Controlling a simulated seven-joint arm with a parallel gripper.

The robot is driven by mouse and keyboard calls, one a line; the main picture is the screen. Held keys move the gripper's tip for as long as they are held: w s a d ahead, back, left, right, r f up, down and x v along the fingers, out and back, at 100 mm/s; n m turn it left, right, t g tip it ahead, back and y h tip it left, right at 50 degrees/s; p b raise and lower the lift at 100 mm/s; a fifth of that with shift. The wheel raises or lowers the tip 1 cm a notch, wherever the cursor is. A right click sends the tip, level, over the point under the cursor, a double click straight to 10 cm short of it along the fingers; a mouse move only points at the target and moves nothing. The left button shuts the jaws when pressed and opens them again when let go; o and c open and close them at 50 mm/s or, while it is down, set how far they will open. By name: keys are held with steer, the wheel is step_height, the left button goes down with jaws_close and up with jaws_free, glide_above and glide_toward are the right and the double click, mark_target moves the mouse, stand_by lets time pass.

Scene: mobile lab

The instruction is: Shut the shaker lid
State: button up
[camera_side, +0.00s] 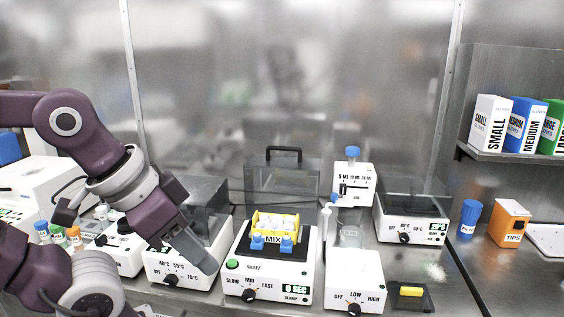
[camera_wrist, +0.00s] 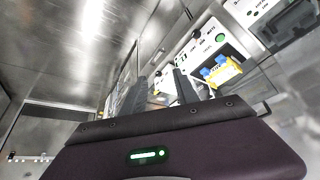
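The shaker (camera_side: 270,272) is a white box with a green button, a dial and a lit display. Its clear lid (camera_side: 283,185), with a black handle (camera_side: 284,150), stands upright at the back, so it is open. A yellow rack (camera_side: 275,222) with white contents sits on the shaker's platform behind blue clamps. My gripper (camera_side: 207,264) points down to the left of the shaker, in front of the neighbouring heater, apart from the lid. In the wrist view the two dark fingers (camera_wrist: 161,90) are spread with nothing between them, and the shaker (camera_wrist: 207,45) shows beyond them.
A heater (camera_side: 178,268) with a clear cover is close on the left. A white dial device (camera_side: 354,290) stands close on the right, with a pipette at its side. Another covered device (camera_side: 410,225) stands behind right. Capped bottles (camera_side: 58,236) stand at the left.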

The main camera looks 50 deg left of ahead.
steer(key=w+a+r+m+g+y, duration=0.15)
steer(key=w+a+y, duration=0.55)
steer(key=w+a, duration=1.05)
steer(key=m+t+y, duration=0.2)
steer(key=m+y, duration=0.2)
steer(key=y, duration=0.3)
glide_toward(285, 149)
steer(key=r+x, duration=0.1)
steer(key=x, duration=0.7)
steer(key=f+x, duration=0.1)
steer(key=x, duration=0.1)
steer(key=shift+w, duration=0.1)
steer(key=shift+w+a, duration=0.1)
steer(key=shift+a, duration=0.2)
jaws_close()
